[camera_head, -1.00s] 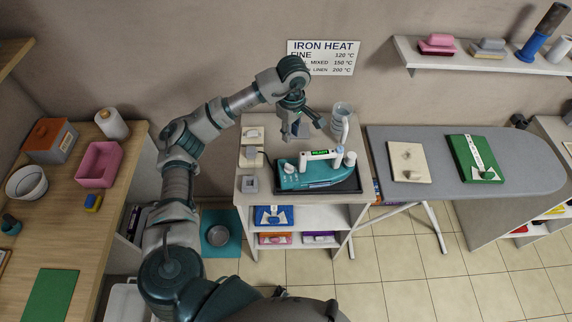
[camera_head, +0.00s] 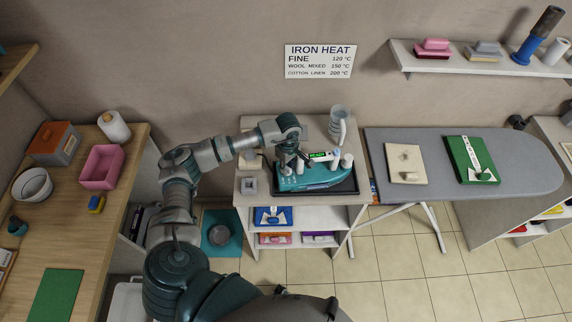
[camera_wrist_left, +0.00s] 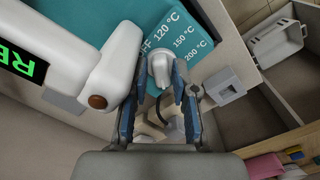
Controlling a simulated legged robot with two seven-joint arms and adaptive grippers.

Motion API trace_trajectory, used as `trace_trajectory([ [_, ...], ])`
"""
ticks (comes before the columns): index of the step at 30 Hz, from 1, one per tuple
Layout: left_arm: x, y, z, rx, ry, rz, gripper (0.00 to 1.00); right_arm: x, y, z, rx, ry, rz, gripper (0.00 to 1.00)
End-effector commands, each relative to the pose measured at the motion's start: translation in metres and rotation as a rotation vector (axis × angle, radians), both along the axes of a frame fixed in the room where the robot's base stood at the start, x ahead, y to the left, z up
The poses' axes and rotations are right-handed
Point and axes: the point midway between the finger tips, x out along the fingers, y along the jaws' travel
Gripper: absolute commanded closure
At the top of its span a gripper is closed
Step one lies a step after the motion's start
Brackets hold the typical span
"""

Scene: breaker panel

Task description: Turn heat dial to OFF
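The teal iron (camera_head: 318,178) stands on a dark tray on the small cabinet, its green READY display (camera_head: 319,156) lit. In the left wrist view the white heat dial (camera_wrist_left: 160,68) sits on the teal panel beside OFF, 120, 150 and 200 °C marks. The OFF mark is partly hidden. My left gripper (camera_wrist_left: 160,78) is open, with one finger on each side of the dial; I cannot tell whether they touch it. In the head view the left gripper (camera_head: 290,160) is over the left end of the iron. The right gripper is not in view.
The iron's white handle (camera_wrist_left: 108,68) is close beside the left finger in the wrist view. A small grey box (camera_head: 249,185) is left of the iron. A clear jug (camera_head: 338,124) stands behind it. The ironing board (camera_head: 440,150) is to the right.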

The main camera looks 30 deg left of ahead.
Motion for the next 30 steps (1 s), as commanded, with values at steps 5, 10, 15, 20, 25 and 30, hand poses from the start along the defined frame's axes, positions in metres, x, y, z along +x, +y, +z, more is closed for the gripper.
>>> trace_trajectory([
  [5,0.000,0.004,-0.003,-0.004,-0.001,0.000,0.73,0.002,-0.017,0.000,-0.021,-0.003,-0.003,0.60],
  [10,0.001,0.006,-0.003,-0.008,-0.001,0.000,0.95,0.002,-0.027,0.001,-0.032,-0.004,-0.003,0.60],
  [15,0.001,0.008,-0.004,-0.008,-0.001,0.001,1.00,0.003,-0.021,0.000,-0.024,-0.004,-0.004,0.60],
  [20,0.001,0.007,-0.005,-0.004,0.000,0.011,1.00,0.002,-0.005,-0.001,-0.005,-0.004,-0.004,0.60],
  [25,0.001,0.008,-0.006,-0.002,0.002,0.058,1.00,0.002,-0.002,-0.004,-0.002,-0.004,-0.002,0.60],
  [30,0.001,0.008,-0.007,-0.002,0.002,0.156,1.00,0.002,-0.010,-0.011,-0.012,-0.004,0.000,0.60],
])
